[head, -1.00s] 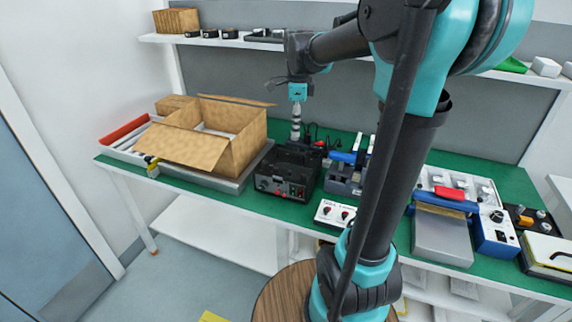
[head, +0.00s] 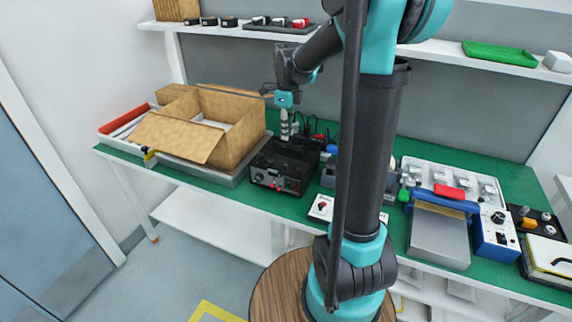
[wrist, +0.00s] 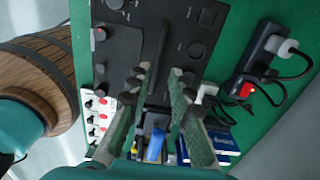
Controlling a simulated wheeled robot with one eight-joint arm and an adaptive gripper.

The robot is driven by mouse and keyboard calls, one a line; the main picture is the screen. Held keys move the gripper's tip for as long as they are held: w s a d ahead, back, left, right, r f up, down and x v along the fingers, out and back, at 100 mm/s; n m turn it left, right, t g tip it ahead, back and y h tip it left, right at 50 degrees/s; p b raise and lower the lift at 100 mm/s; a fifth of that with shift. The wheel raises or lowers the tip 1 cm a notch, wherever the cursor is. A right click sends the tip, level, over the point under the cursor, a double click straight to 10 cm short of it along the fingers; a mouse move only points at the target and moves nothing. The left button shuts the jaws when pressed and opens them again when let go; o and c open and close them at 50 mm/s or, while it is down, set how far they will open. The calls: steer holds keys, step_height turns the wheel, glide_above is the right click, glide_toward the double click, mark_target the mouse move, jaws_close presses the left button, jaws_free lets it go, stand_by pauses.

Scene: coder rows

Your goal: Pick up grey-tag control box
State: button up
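I cannot make out a grey tag on any box, so I cannot tell which is the grey-tag control box. A black box (head: 278,176) with knobs and a red part on its front stands on the green bench; its dark top also fills the upper middle of the wrist view (wrist: 170,45). A small white box (head: 321,207) with red knobs sits at the bench's front edge, and white panels with red and black knobs show at the left in the wrist view (wrist: 98,115). My gripper (head: 288,136) is above the black box's back part, its fingers (wrist: 159,78) apart and empty.
An open cardboard box (head: 215,128) stands left on a grey platform. A power strip (wrist: 262,60) with cables lies beside the black box. A blue-and-grey device (head: 440,235) stands right. The shelf above holds small black boxes (head: 208,21) and a green tray (head: 500,54).

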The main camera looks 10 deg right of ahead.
mark_target(286, 145)
steer(key=shift+s+a+f, duration=0.1)
steer(key=shift+a+f, duration=0.05)
steer(key=shift+f, duration=3)
steer(key=shift+c, duration=0.4)
jaws_close()
